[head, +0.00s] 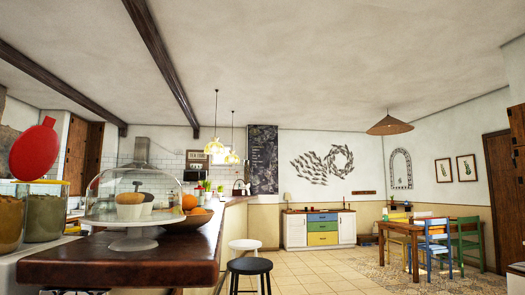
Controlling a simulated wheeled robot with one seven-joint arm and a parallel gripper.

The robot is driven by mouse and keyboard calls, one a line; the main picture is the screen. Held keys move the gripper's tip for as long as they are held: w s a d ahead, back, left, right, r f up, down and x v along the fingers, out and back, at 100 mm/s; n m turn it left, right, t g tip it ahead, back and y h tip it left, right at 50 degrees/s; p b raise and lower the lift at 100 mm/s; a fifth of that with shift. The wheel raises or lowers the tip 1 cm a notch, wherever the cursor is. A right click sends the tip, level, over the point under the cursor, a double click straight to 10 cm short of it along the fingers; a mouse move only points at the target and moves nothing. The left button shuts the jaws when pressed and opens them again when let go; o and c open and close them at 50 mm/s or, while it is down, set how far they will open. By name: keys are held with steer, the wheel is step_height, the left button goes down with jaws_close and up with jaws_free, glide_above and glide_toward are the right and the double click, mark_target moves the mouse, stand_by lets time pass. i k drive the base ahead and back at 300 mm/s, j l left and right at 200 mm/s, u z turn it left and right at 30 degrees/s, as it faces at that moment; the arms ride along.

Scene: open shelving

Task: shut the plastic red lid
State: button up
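The red plastic lid (33,150) is at the far left of the head view. It is a round disc with a small tab at its top, tipped up steeply so that its broad face shows. It stands open above the glass jars. One jar (44,217) has a yellowish rim and brownish-green contents. Another jar (9,222) with orange-brown contents is cut off by the left edge. I cannot tell for certain which jar the lid joins. My gripper is not in view.
A glass-domed cake stand (135,238) stands right of the jars on a dark wooden counter (125,265). A bowl of oranges (190,217) is behind it. Stools (249,266) stand beside the counter. Open tiled floor (310,268) lies to the right, before a dining table (430,231) with chairs.

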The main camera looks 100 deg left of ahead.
mark_target(34, 152)
steer(key=u, duration=2.05)
